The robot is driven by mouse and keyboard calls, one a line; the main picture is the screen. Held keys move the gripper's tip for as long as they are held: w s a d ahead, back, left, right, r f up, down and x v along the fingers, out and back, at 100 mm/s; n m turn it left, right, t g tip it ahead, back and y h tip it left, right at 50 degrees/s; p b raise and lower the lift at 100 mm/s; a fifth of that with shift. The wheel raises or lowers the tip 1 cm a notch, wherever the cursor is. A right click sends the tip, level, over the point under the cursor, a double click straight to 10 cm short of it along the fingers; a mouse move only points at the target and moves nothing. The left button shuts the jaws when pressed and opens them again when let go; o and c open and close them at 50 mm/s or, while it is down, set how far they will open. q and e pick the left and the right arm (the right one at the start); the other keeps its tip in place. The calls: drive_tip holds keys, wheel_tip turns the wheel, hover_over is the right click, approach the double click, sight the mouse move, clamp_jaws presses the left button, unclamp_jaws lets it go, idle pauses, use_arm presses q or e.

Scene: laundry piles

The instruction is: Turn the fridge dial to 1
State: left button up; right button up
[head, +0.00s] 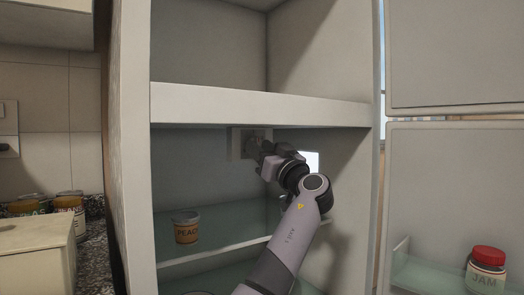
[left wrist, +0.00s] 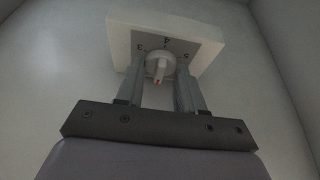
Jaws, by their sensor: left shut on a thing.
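A ridge with a red mark on the knob points toward the bottom of the left wrist view. My left gripper (left wrist: 160,74) has a finger on each side of the knob and is shut on it. In the head view, the panel (head: 235,143) is on the fridge's back wall, and my left gripper (head: 258,151) partly covers the dial. My right gripper is in neither view.
A peach jar (head: 186,229) stands on the glass shelf (head: 228,229) below my arm. A thick white divider (head: 260,105) runs above it. The open door (head: 440,165) at right holds a red-lidded jam jar (head: 486,270). More jars (head: 70,208) stand on the left counter.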

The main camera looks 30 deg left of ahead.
use_arm(q)
drive_tip(key=o, duration=0.9)
drive_tip(key=shift+o, duration=0.2)
drive_tip(key=shift+d, duration=0.1)
drive_tip(key=v, duration=0.7)
